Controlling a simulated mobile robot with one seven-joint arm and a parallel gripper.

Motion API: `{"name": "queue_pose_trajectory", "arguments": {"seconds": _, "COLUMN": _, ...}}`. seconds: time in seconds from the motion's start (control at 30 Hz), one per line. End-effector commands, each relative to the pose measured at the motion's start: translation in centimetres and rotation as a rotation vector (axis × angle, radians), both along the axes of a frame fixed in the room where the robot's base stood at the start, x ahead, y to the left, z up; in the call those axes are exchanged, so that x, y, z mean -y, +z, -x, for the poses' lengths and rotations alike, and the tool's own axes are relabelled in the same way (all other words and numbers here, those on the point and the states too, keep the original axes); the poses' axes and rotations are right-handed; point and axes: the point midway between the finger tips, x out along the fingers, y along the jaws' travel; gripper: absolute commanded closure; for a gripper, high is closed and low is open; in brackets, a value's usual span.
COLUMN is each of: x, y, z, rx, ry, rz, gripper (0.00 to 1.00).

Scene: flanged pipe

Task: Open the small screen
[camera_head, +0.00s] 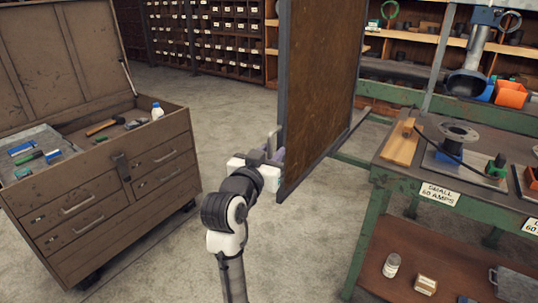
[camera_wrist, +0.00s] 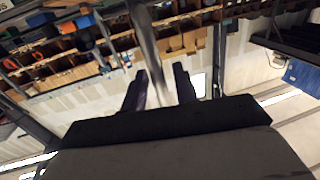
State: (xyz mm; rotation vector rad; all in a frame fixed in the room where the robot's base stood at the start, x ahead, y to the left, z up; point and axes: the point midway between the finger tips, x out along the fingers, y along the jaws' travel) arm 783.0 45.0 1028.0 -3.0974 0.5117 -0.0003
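The screen (camera_head: 322,85) is a tall brown panel in a dark frame, standing upright in the middle of the head view, seen at an angle. My gripper (camera_head: 272,150) is at the screen's near left edge, low on the frame. In the wrist view, its two dark fingers (camera_wrist: 160,82) are apart. A blurred grey bar (camera_wrist: 148,45) runs down between them, apparently the screen's edge or a handle. A gap shows on the bar's right side. I cannot tell whether either finger touches it.
A green bench (camera_head: 455,200) with a flanged pipe (camera_head: 459,131) and a "SMALL 60 AMPS" label stands right of the screen. A brown tool chest (camera_head: 110,185) with an open lid is on the left. Shelves line the back.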

Motion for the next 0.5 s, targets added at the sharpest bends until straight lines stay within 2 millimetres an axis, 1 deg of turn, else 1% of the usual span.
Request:
{"name": "queue_pose_trajectory", "arguments": {"seconds": 0.13, "x": -0.3, "y": 0.0, "z": 0.7, "rx": 0.002, "ry": 0.001, "rz": 0.001, "gripper": 0.71}}
{"name": "queue_pose_trajectory", "arguments": {"seconds": 0.23, "x": -0.8, "y": -0.1, "z": 2.1, "rx": 0.002, "ry": 0.003, "rz": 0.001, "gripper": 0.71}}
{"name": "queue_pose_trajectory", "arguments": {"seconds": 0.37, "x": -1.8, "y": -0.2, "z": 4.8, "rx": 0.002, "ry": 0.004, "rz": 0.000, "gripper": 0.71}}
{"name": "queue_pose_trajectory", "arguments": {"seconds": 0.5, "x": -2.9, "y": -0.2, "z": 8.2, "rx": 0.003, "ry": 0.006, "rz": -0.001, "gripper": 0.71}}
